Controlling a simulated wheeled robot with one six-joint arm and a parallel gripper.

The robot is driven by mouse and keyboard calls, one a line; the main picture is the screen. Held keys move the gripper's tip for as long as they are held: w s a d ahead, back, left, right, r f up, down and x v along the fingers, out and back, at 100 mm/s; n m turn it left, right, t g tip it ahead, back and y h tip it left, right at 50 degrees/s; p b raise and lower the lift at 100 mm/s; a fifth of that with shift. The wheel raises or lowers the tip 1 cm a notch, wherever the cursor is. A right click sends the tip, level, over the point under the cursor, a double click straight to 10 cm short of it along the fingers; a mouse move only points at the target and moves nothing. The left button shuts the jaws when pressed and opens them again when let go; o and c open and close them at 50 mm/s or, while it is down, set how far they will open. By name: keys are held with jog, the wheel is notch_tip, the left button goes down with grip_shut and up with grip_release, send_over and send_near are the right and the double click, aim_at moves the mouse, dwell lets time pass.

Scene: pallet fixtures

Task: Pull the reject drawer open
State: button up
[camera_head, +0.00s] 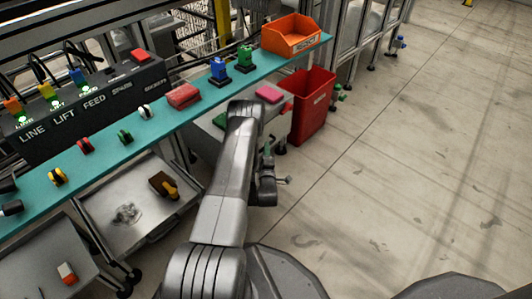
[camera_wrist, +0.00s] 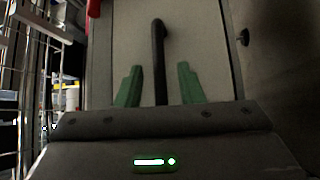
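In the wrist view a plain grey drawer front (camera_wrist: 205,45) fills the middle, with a black bar handle (camera_wrist: 159,55) running up from behind the gripper body. My gripper (camera_wrist: 159,85) is open, with one green finger on each side of the handle. Gaps show between the handle and both fingers, so it is not clamped. The handle's lower end is hidden by the gripper body. In the head view my arm reaches down beside a grey cabinet (camera_head: 206,141) under the teal shelf, and my gripper (camera_head: 267,152) is partly hidden by the wrist. The drawer front cannot be made out there.
A red bin (camera_head: 312,108) stands just past the cabinet. The teal shelf (camera_head: 185,118) above carries coloured parts and an orange bin (camera_head: 292,36). A pink item (camera_head: 269,94) lies beyond my forearm. The concrete floor (camera_head: 400,190) to the right is clear.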

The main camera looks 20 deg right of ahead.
jog(key=shift+w+d+r, duration=0.1)
jog(key=shift+w+d, duration=0.1)
jog(key=shift+w, duration=0.25)
grip_shut()
jog(key=shift+s+d, duration=0.1)
